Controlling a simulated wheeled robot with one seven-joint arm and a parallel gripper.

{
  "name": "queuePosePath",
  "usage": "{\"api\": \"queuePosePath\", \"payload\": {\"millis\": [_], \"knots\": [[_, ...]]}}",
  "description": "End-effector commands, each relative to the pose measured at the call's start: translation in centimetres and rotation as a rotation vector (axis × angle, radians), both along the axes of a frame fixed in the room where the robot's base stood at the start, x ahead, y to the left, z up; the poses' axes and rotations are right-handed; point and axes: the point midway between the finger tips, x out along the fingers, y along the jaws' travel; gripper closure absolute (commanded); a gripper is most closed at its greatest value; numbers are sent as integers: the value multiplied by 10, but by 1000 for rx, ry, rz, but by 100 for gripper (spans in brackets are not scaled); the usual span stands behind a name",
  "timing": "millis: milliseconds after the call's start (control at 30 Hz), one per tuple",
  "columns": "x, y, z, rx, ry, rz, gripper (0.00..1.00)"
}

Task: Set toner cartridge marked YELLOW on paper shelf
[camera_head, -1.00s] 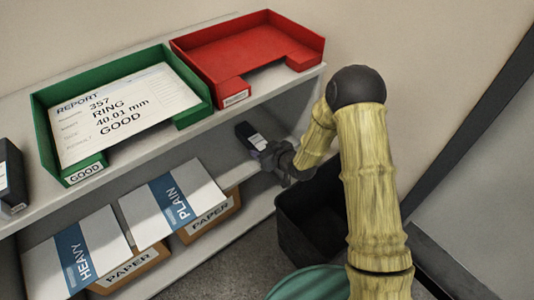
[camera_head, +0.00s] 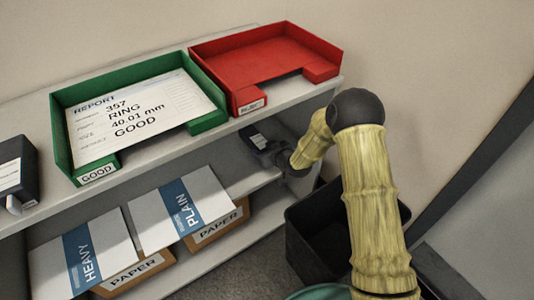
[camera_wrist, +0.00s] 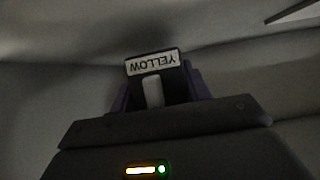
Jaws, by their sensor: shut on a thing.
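The toner cartridge marked YELLOW (camera_wrist: 152,64) is a dark block with a white label, seen upside down in the wrist view. It also shows in the head view (camera_head: 254,136), under the top board. My gripper (camera_head: 272,153) is shut on it; the fingers (camera_wrist: 158,90) flank it in the wrist view. The paper shelf (camera_head: 240,185) is the middle level, with white paper packs marked HEAVY (camera_head: 55,268) and PLAIN (camera_head: 160,222) to the left of the cartridge. Whether the cartridge touches the shelf surface cannot be told.
A green tray (camera_head: 150,78) holding a report and a red tray (camera_head: 262,60) stand on the top board. A dark box (camera_head: 15,172) stands at far left. A black bin (camera_head: 330,235) is on the floor at right. The shelf right of PLAIN is bare.

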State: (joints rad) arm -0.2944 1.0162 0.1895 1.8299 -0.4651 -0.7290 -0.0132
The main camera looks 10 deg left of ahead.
Motion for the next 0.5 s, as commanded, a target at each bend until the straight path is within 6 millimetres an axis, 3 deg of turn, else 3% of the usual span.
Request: {"api": "queuePosePath", "payload": {"millis": [100, 500], "knots": [[6, 7, 0, 2, -3, 0, 89], [6, 6, -26, 3, -2, -1, 89]]}}
